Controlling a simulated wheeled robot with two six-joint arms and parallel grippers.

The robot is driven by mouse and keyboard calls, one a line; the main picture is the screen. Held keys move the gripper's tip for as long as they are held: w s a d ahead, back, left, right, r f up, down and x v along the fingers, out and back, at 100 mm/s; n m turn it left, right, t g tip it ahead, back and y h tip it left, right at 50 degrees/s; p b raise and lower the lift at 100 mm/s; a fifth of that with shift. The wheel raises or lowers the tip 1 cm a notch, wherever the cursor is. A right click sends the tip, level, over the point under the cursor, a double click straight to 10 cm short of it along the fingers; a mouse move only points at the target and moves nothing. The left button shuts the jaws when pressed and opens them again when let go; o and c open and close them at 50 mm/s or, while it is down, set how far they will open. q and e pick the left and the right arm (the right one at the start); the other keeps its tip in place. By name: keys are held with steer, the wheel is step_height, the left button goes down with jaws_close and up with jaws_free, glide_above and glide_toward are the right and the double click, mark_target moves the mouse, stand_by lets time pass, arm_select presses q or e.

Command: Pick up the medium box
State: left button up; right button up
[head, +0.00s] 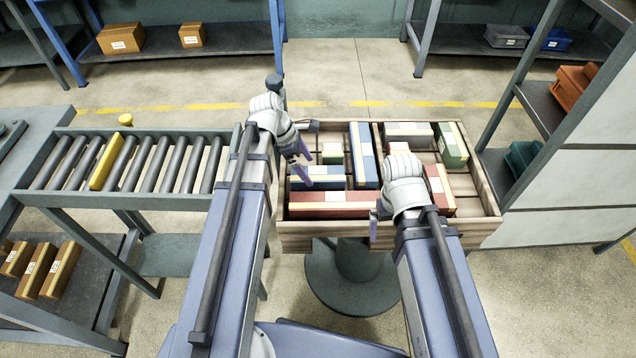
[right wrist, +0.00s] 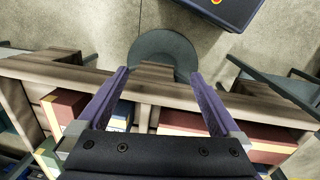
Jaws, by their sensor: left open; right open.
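A wooden crate (head: 290,241) with a divider holds several boxes of different sizes; I cannot tell which is the medium box. Its left part holds a long red box (head: 330,204), a blue box (head: 320,183), a small green box (head: 331,146) and a long blue box with a pale stripe (head: 368,168). Its right part holds a grey box (head: 408,130), a green box (head: 455,157) and a red box (head: 445,200). My left gripper (head: 304,163) is open and empty above the left part. My right gripper (right wrist: 160,82), open and empty, is over the crate's front edge.
The crate stands on a round pedestal (head: 345,290). A roller conveyor (head: 150,165) with a yellow bar (head: 106,162) is at the left. Cartons (head: 40,270) lie on a low shelf below it. A rack (head: 550,110) with bins stands close to the right. Floor behind the crate is clear.

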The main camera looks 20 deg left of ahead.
mark_target(317, 174)
arm_select(q)
steer(key=shift+d+r+b+x, duration=0.1)
steer(key=shift+d+b+x, duration=0.05)
steer(key=shift+b+x, duration=0.7)
steer(key=shift+d+r+b+x, duration=0.1)
steer(key=shift+d+b+x, duration=0.05)
steer(key=shift+b+x, duration=0.65)
steer(key=shift+d+b+x, duration=0.15)
steer(key=shift+b+x, duration=0.45)
steer(key=shift+x, duration=0.4)
steer(key=shift+w+r, duration=0.15)
steer(key=shift+w, duration=0.05)
steer(key=shift+c, duration=0.2)
jaws_close()
